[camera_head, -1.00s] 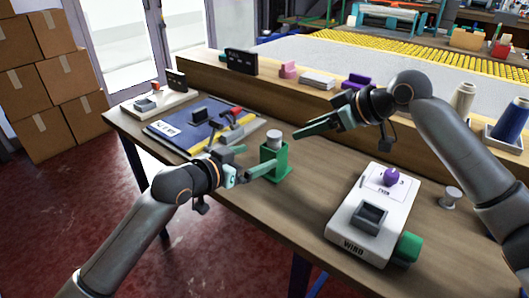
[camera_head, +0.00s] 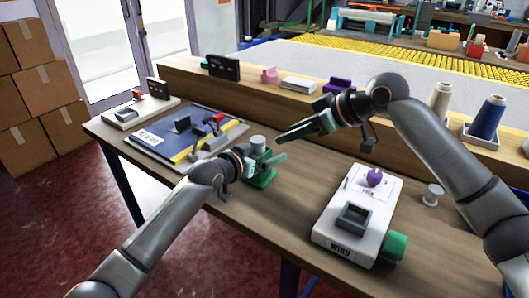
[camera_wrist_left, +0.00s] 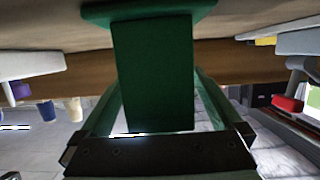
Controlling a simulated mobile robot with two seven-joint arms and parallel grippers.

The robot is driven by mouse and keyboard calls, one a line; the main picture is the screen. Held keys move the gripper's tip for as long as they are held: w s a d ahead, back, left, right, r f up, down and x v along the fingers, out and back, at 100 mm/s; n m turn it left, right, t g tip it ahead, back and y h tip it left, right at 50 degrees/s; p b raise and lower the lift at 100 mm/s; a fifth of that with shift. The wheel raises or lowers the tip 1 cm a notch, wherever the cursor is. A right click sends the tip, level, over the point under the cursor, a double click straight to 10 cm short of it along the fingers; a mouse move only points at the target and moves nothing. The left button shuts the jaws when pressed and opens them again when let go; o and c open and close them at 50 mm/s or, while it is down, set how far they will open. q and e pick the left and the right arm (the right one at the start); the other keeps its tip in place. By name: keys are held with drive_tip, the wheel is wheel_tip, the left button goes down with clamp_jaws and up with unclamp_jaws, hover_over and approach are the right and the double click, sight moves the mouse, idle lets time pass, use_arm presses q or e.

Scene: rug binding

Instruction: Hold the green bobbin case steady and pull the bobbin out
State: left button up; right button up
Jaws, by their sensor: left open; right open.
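The green bobbin case (camera_head: 262,179) stands upright on the wooden table, with its body partly hidden behind my left gripper (camera_head: 267,164). The grey bobbin (camera_head: 258,143) shows at the top of the case. In the left wrist view the picture is upside down, and the case (camera_wrist_left: 153,75) stands between my two open left fingers, with its foot at the top. I cannot tell whether either finger touches it. My right gripper (camera_head: 298,128) is open and empty, above the table to the right of the bobbin.
A white winder box (camera_head: 329,233) with a purple knob (camera_head: 374,177) and green side knob stands to the right. A small spool (camera_head: 433,194) is beyond it. A blue mat (camera_head: 160,138) with tools lies left of the case. A wooden ledge (camera_head: 210,95) runs behind.

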use_arm(q)
drive_tip(key=shift+c, duration=0.2)
clamp_jaws()
use_arm(e)
drive_tip(key=shift+o, duration=1)
drive_tip(key=shift+a, duration=0.2)
wheel_tip(320, 180, up, 5)
drive_tip(key=w+m+t+y, duration=0.1)
drive_tip(key=w+t+y, duration=0.1)
drive_tip(key=t+y, duration=0.45)
drive_tip(key=n+g+h, duration=0.1)
drive_tip(key=g+h, duration=0.1)
drive_tip(key=g, duration=0.2)
approach(264, 146)
drive_tip(key=shift+t, duration=0.25)
drive_tip(key=x, duration=0.9)
drive_tip(key=shift+a+f, duration=0.2)
drive_tip(key=shift+a, duration=0.05)
